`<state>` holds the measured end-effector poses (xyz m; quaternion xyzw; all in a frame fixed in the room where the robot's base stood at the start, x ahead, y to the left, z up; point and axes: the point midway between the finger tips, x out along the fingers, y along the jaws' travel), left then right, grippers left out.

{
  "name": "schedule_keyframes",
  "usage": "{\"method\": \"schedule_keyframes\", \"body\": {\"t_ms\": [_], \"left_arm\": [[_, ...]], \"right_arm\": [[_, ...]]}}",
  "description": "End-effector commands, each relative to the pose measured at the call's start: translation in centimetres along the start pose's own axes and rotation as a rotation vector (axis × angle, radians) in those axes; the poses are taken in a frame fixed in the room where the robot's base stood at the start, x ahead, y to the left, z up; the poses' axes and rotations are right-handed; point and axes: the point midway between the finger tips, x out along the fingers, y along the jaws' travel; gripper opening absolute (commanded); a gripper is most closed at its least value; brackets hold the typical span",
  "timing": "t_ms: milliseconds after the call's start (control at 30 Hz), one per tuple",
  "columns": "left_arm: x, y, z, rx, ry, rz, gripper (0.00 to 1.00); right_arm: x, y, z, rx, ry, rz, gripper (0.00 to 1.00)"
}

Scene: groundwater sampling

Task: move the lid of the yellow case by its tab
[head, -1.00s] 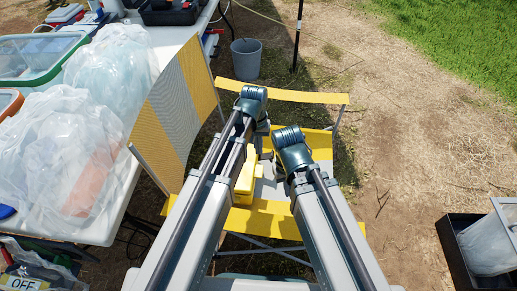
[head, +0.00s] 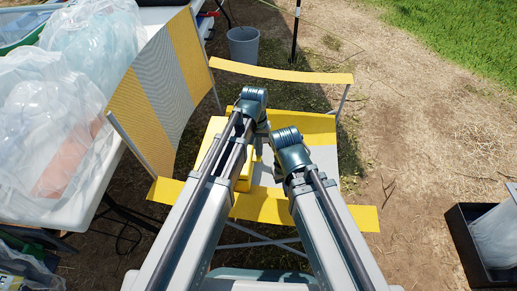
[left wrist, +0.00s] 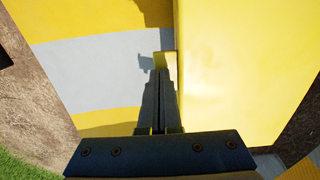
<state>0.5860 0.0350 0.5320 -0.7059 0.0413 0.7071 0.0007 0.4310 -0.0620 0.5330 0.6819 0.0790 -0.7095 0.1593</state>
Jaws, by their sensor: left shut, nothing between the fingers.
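The yellow case (left wrist: 245,65) fills the right half of the left wrist view. A small yellow tab (left wrist: 170,63) sticks out from its left edge. My left gripper (left wrist: 158,72) is shut and empty, with its fingertips close to the tab; I cannot tell whether they touch. In the head view my left arm partly covers the case (head: 243,183), and my left gripper (head: 262,142) is mostly hidden by its wrist. My right arm's wrist is beside it, but its fingers are hidden.
The case lies on the yellow and grey seat (head: 322,160) of a folding chair, with its striped backrest (head: 158,82) at the left. A white table (head: 75,211) with bagged items stands further left. A grey bucket (head: 243,44) and a black crate (head: 463,238) stand on the ground.

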Motion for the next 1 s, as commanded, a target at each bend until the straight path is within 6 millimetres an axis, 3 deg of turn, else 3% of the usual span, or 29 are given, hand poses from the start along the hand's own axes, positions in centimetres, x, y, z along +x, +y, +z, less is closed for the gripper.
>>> {"method": "schedule_keyframes", "body": {"t_ms": [233, 500, 1000], "left_arm": [[0.0, 0.0, 0.0, 0.000, 0.000, 0.000, 0.00], [2.1, 0.3, 0.0, 0.001, 0.000, 0.000, 0.00], [1.5, 0.2, 0.1, 0.000, -0.002, -0.001, 0.00]], "right_arm": [[0.0, 0.0, 0.0, 0.000, 0.000, 0.000, 0.00], [2.0, -0.3, -0.1, -0.004, 0.001, -0.002, 0.00], [1.5, -0.2, -0.1, -0.003, 0.001, -0.002, 0.00]]}}
